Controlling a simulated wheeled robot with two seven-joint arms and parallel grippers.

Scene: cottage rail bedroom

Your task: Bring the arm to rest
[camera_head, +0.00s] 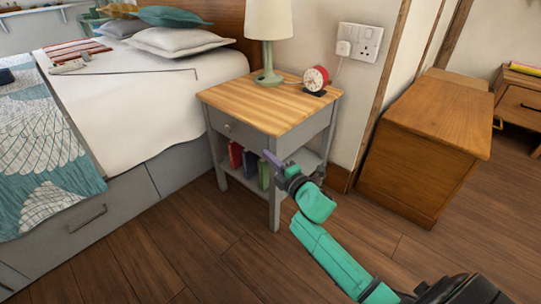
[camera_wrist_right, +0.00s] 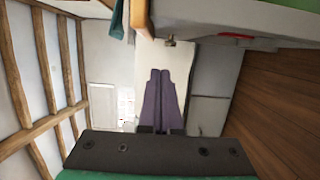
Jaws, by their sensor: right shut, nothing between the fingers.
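My right arm (camera_head: 333,258) is teal and comes in from the lower right in the head view. Its gripper (camera_head: 273,160) is raised in front of the nightstand (camera_head: 288,118), its purple fingers pointing up and to the left. In the right wrist view the two purple fingers (camera_wrist_right: 160,88) lie side by side, shut, with nothing between them. The picture does not make clear whether the gripper touches the nightstand. My left gripper is not in view.
A lamp (camera_head: 268,32) and a red alarm clock (camera_head: 315,79) stand on the nightstand, with several books (camera_head: 250,166) on its lower shelf. The bed (camera_head: 150,95) is at left, a wooden cabinet (camera_head: 430,135) at right. Wooden floor (camera_head: 190,240) is clear in front.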

